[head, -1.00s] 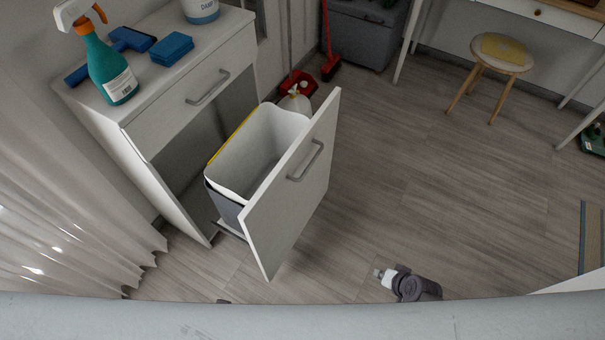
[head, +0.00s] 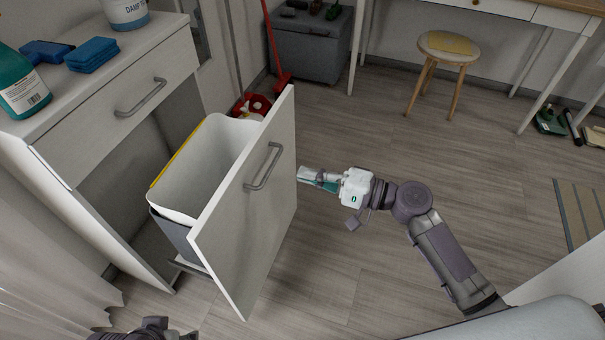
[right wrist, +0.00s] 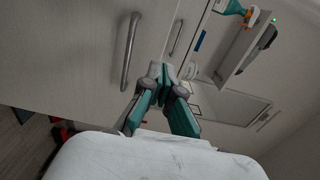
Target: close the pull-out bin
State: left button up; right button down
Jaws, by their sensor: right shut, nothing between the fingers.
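The pull-out bin's white front panel (head: 240,225) stands out from the white cabinet (head: 55,145), with its grey metal handle (head: 263,167) facing right. A white-lined bin (head: 190,185) with a yellow edge sits behind the panel. My right gripper (head: 303,175) is shut and empty, just right of the panel in the head view; I cannot tell whether it touches. In the right wrist view its closed teal-and-grey fingers (right wrist: 161,75) point at the white front, beside the bin handle (right wrist: 130,52). A dark part of my left arm shows at the bottom left; its fingers are hidden.
A drawer with a handle (head: 140,97) is above the bin opening. Blue sponges (head: 92,54) and a teal bottle (head: 22,85) stand on the cabinet top. A red broom (head: 275,45) and a stool (head: 448,50) are farther back.

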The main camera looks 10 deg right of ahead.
aim_at(248, 160)
jog(key=x, duration=1)
jog(key=shift+x, duration=0.8)
jog(key=shift+a, duration=0.1)
